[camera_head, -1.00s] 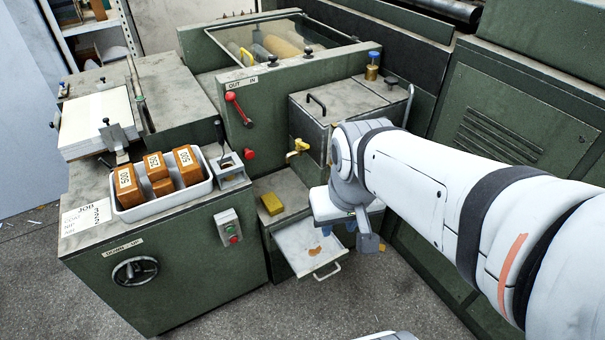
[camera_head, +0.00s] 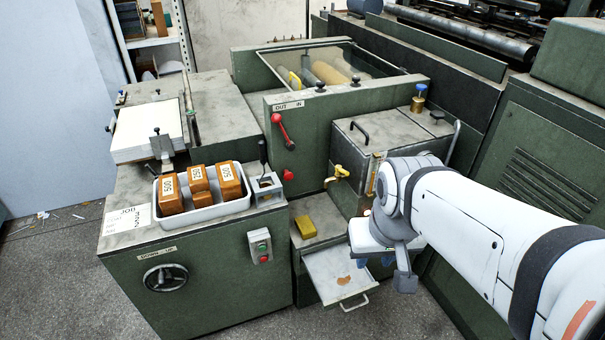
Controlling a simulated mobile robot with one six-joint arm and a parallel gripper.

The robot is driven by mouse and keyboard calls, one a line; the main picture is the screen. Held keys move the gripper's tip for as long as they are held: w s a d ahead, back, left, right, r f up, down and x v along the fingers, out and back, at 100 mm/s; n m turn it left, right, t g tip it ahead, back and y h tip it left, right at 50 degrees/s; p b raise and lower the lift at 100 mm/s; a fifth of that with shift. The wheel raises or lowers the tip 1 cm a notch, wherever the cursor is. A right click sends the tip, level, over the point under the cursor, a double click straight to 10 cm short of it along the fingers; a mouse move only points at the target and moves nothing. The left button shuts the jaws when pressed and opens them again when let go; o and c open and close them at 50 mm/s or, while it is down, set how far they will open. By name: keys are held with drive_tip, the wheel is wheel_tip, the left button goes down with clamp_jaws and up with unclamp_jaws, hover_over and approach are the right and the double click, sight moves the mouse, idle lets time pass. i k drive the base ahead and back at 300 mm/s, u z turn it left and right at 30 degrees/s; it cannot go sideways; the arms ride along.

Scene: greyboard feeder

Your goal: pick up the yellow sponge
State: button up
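The yellow sponge (camera_head: 306,226) is a small block lying on the low grey ledge, left of the brass tap and behind the pulled-out white tray. My gripper (camera_head: 375,258) hangs at the end of my white arm, to the right of the sponge and above the right side of the tray. It is apart from the sponge. Only small blue parts show under the wrist, so its opening is hidden.
The white tray (camera_head: 325,262) juts forward with an orange-brown patch in it. The brass tap (camera_head: 337,177) sticks out above the ledge. A white bin (camera_head: 233,208) with several orange-brown blocks stands on the left cabinet. A switch box (camera_head: 260,246) is on its front.

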sight(305, 229)
drive_tip(key=u, duration=0.15)
drive_tip(key=k, duration=0.4)
drive_tip(key=z, duration=0.55)
drive_tip(key=i, duration=1.3)
drive_tip(key=u, duration=0.45)
